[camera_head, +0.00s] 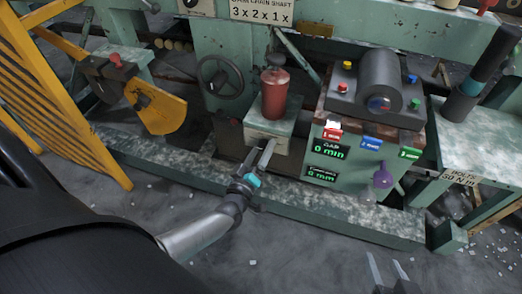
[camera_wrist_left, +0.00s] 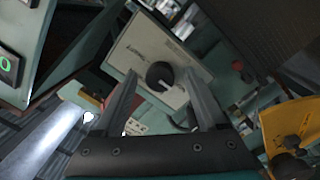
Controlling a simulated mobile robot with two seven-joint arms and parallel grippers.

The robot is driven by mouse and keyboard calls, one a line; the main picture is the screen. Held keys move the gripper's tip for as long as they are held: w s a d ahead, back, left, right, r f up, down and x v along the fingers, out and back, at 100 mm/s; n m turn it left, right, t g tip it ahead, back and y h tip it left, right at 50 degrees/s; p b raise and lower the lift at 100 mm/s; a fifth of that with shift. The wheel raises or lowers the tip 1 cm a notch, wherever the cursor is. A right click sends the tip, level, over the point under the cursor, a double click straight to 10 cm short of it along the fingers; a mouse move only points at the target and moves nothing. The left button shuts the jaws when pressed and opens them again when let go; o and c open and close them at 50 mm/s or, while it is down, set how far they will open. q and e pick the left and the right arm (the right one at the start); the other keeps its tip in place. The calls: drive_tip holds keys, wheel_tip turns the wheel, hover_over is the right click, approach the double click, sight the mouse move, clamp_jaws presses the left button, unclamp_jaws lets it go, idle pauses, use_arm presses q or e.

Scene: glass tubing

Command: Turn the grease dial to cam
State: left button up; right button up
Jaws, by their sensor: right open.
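My left gripper (camera_head: 263,156) is open, with its fingers pointing at the green box (camera_head: 282,129) under a red canister (camera_head: 275,94). In the left wrist view, a round black dial (camera_wrist_left: 160,75) with a pale pointer mark sits on a tilted cream panel (camera_wrist_left: 139,49). The dial shows in the gap between the two spread fingers of my left gripper (camera_wrist_left: 160,95), beyond them; I see no contact. The panel's lettering is too small to read. In the head view the dial cannot be made out. My right gripper (camera_head: 387,268) is open and empty at the bottom edge.
A console (camera_head: 345,150) with coloured buttons and two green "0 mm" readouts stands right of the box. A black handwheel (camera_head: 220,77) is left of it, and a yellow guard (camera_head: 160,108) further left. A long base rail (camera_head: 300,205) runs along the floor in front.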

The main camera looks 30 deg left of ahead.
use_arm(q)
clamp_jaws()
idle(0.4)
